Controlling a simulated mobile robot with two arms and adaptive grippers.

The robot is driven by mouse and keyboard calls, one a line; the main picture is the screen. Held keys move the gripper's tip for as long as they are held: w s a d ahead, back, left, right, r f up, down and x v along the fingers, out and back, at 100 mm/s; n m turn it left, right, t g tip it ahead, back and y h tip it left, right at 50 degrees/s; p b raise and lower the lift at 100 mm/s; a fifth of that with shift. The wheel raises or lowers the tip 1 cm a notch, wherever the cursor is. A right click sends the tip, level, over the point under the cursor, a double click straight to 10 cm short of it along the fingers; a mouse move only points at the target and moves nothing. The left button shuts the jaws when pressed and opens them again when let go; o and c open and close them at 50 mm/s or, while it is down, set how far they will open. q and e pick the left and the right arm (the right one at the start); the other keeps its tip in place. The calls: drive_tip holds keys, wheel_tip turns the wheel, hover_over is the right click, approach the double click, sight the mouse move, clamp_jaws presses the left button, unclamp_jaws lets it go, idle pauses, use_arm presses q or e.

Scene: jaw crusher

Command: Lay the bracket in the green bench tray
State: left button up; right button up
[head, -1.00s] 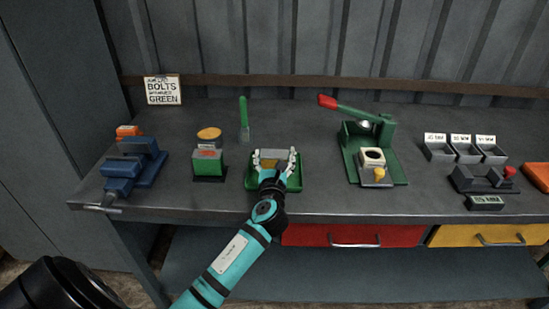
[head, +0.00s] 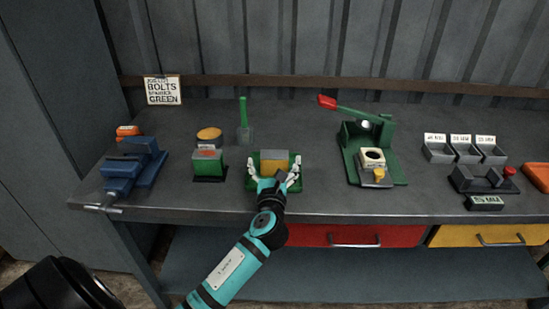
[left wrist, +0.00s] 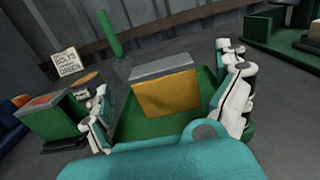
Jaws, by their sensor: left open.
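The bracket (head: 274,163), a block with grey and yellow-orange parts, lies in the green bench tray (head: 252,184). The left wrist view shows the bracket's grey top and yellow front (left wrist: 166,93) on the floor of the tray (left wrist: 150,130). My left gripper (head: 275,174) is open. Its white fingers stand wide at either side of the bracket's near end, apart from it; in the left wrist view the gripper (left wrist: 165,90) shows clear gaps on both sides. The gripper hides part of the tray's near side. My right gripper is not in view.
A green-and-red box (head: 208,162) stands left of the tray, with a blue vise (head: 133,168) farther left. A green-handled brush or scraper (head: 244,125) is behind. A green lever press (head: 372,150) stands right, beyond clear bench. Small grey bins (head: 465,152) are farther right.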

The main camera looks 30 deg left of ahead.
use_arm(q)
drive_tip(key=v, duration=0.8)
drive_tip(key=shift+s+d, duration=0.1)
drive_tip(key=shift+s, duration=0.25)
